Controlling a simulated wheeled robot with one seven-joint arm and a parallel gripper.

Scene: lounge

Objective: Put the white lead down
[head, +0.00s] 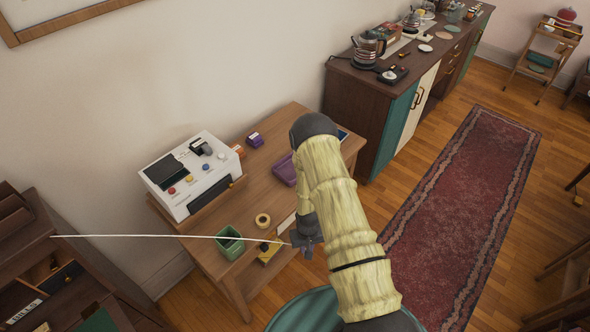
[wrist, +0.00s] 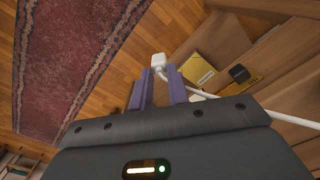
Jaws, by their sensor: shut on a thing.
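The white lead (head: 140,236) stretches in the air from the dark desk at the left across to my gripper (head: 307,246), above the front edge of the wooden table (head: 265,180). In the wrist view, the lead's white plug (wrist: 158,61) pokes out just past the tips of my purple fingers (wrist: 160,78). Its cord (wrist: 225,103) runs off to the right behind them. My gripper is shut on the lead near the plug. My arm hides part of the table's right side.
On the table are a white machine with coloured buttons (head: 192,176), a green bin (head: 230,243), a tape roll (head: 262,220) and a purple case (head: 283,171). A yellow packet (wrist: 197,71) lies near the plug in the wrist view. A dark sideboard (head: 375,95) stands behind; a red rug (head: 455,190) covers floor at right.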

